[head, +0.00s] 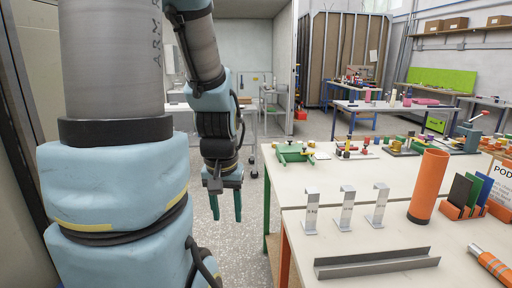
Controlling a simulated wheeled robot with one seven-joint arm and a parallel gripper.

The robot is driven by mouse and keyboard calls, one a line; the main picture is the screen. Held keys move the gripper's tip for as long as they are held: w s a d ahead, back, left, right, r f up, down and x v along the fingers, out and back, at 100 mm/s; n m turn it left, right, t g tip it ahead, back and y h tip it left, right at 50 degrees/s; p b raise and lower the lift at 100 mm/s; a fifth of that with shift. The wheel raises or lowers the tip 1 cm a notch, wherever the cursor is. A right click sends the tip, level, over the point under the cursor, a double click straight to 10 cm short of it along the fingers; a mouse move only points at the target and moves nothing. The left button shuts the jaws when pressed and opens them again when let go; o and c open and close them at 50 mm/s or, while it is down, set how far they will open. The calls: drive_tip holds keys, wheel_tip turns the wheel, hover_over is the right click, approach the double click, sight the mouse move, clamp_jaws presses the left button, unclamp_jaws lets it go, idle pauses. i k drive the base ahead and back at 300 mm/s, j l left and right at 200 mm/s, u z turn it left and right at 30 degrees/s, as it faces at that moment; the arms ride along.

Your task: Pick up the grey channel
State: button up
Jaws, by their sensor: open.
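The grey channel (376,264) is a long metal piece with raised side walls. It lies flat on the near white table, close to its front edge, running roughly left to right in the head view. My gripper (228,206) hangs to the left of the tables, over the floor, with its teal fingers pointing down. The fingers are apart and nothing is between them. It is well away from the channel, up and to the left in the picture. Nothing covers the channel.
Three bent metal brackets (346,208) stand behind the channel. An orange tube (428,187) stands upright to their right, near a holder with coloured plates (467,192). An orange-handled tool (491,264) lies right of the channel. A green device (294,153) sits on the table behind.

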sight(375, 262)
drive_tip(key=l+u, duration=0.15)
drive_tip(key=u, duration=1.75)
drive_tip(key=k+u, duration=0.25)
drive_tip(key=k, duration=1.5)
drive_tip(key=k+z, duration=0.1)
drive_tip(key=z, duration=0.3)
drive_tip(key=k+l+z, duration=0.1)
drive_tip(key=z, duration=0.65)
drive_tip(key=k+l+z, duration=0.15)
drive_tip(key=z, duration=0.25)
